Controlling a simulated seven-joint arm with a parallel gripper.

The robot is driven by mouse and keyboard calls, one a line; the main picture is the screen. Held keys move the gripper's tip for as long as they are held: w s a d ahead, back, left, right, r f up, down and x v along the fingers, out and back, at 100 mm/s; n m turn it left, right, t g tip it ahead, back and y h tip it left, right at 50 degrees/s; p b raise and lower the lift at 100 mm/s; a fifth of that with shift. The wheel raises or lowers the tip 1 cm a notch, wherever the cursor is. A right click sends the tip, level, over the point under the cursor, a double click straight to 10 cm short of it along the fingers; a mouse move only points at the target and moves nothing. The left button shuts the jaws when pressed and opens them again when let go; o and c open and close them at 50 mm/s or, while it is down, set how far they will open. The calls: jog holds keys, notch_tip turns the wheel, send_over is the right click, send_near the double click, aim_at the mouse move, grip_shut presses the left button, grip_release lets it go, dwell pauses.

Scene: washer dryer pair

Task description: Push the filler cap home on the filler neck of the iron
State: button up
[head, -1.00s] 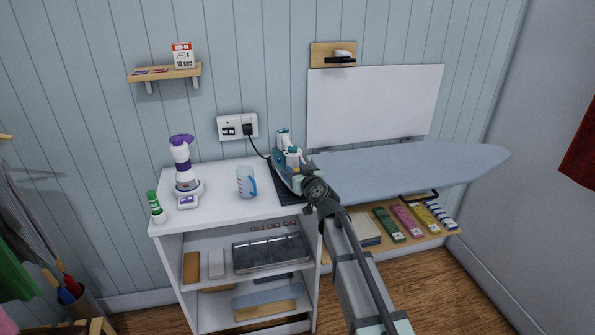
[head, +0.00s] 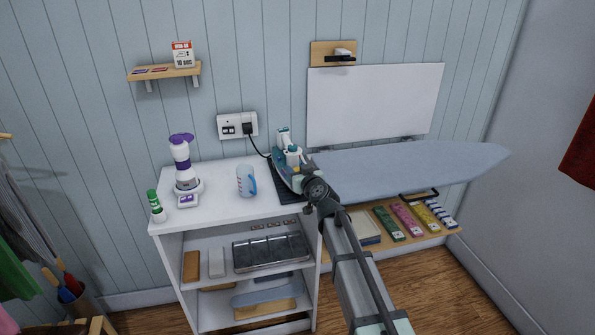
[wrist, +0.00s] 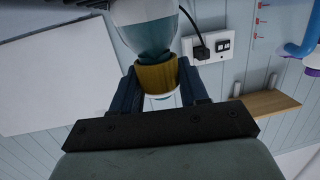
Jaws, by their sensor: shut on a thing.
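The iron (head: 283,168) stands at the right end of the white worktop, teal and white, partly hidden by my arm. My gripper (wrist: 160,78) is at the iron, with its two dark fingers on either side of a mustard-yellow ring, which I take as the filler cap (wrist: 158,76). It is shut on this ring. A clear rounded vessel with bluish liquid (wrist: 148,30) is directly beyond the ring, and a white round edge shows on its near side. The filler neck cannot be made out, nor whether the cap is seated.
A measuring jug (head: 246,181) stands left of the iron on the worktop (head: 220,208). The ironing board (head: 420,165) extends to the right. A cord runs from the wall socket (head: 229,127) towards the iron. The worktop's front middle is clear.

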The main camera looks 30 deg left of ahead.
jog(key=shift+f, duration=0.1)
dwell(0.3)
jog(key=o, duration=1.1)
jog(key=shift+s+d, duration=0.1)
jog(key=v, duration=1.3)
jog(key=shift+d, duration=0.3)
jog(key=shift+s, duration=0.1)
